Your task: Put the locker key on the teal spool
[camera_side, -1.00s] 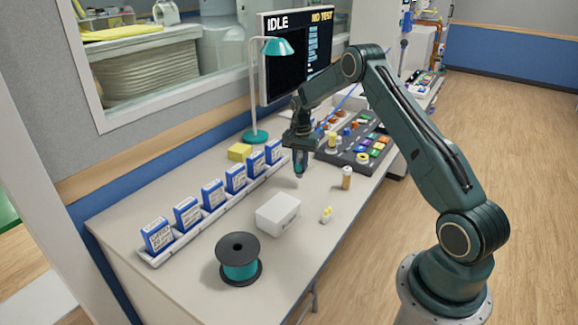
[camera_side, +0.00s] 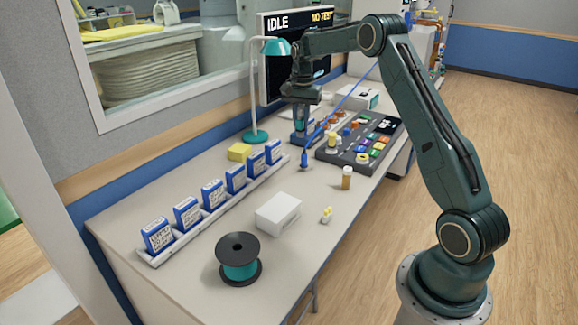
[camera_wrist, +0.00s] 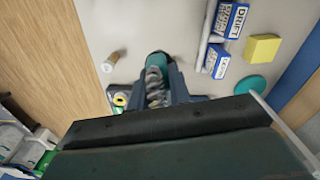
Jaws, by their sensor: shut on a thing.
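The teal spool (camera_side: 241,272), with dark round flanges, stands upright at the near left of the table in the side view. My gripper (camera_side: 302,132) is raised above the far part of the table, well away from the spool. In the wrist view my gripper (camera_wrist: 158,75) is shut on a small grey twisted thing, which I take to be the locker key (camera_wrist: 155,90). A dark teal rounded piece shows at its end. The key is too small and dark to make out in the side view. The spool is not in the wrist view.
A white box (camera_side: 279,213), a small yellow-topped item (camera_side: 326,214) and a pill bottle (camera_side: 347,178) stand between gripper and spool. A rack of blue boxes (camera_side: 187,214) runs along the left. The teal lamp (camera_side: 255,136) and button console (camera_side: 362,140) are near my gripper.

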